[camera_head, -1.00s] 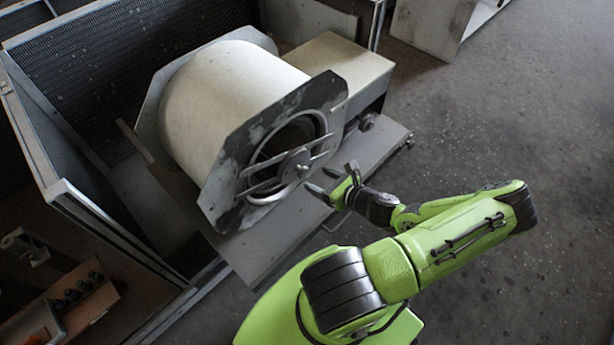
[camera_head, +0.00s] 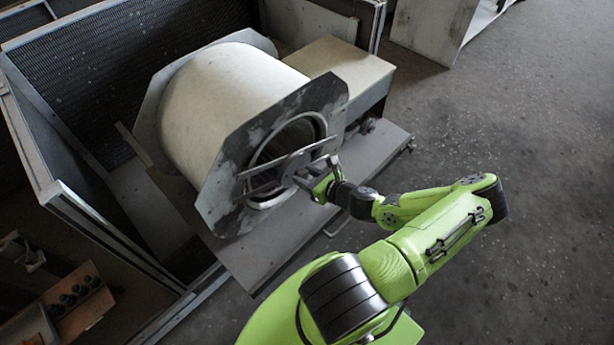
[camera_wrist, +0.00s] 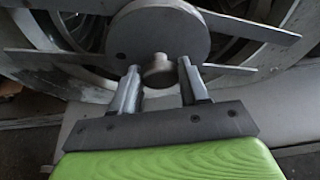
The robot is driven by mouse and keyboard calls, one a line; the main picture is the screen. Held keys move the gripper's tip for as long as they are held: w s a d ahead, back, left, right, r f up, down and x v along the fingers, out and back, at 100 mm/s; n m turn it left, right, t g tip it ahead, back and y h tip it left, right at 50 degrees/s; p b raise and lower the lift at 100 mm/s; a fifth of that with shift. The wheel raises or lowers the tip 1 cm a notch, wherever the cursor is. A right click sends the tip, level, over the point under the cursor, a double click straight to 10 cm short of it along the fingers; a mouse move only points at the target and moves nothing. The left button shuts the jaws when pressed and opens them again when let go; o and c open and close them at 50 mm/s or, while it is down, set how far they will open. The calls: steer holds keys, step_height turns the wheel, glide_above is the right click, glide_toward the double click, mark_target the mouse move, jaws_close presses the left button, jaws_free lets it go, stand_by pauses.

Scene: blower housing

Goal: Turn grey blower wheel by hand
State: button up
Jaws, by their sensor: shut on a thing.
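The blower housing (camera_head: 218,98) is a cream drum with a grey eight-sided end plate (camera_head: 232,190). The blower wheel (camera_head: 296,137) shows only in part, dark inside the plate's round opening. Flat bars cross the opening to a round grey hub disc (camera_wrist: 158,30), with a short shaft stub (camera_wrist: 158,72) at its lower edge. My gripper (camera_head: 310,181) is at the hub, in front of the opening. In the wrist view my gripper (camera_wrist: 158,80) has one finger on each side of the stub and is shut on it. The fingers hide part of the hub in the head view.
A cream box (camera_head: 340,70) stands beside the housing, on the same grey base plate (camera_head: 265,245). Open metal cabinet walls (camera_head: 110,235) enclose the left and back. A wooden block with dark knobs (camera_head: 85,300) is at lower left. The floor at right is clear.

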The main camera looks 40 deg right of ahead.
jaws_close()
steer(key=m+p, duration=0.1)
steer(key=p, duration=0.2)
steer(key=shift+r+y, duration=0.3)
steer(key=shift+y, duration=0.1)
steer(key=shift+d+m+y+p, duration=0.1)
steer(key=shift+m+y+p, duration=0.2)
steer(key=shift+m+p, duration=0.35)
steer(key=shift+d+f+m+y+p, duration=0.1)
steer(key=shift+f+m+y+p, duration=0.25)
steer(key=shift+m, duration=0.2)
steer(key=o, duration=1.1)
jaws_free()
steer(key=shift+o, duration=0.2)
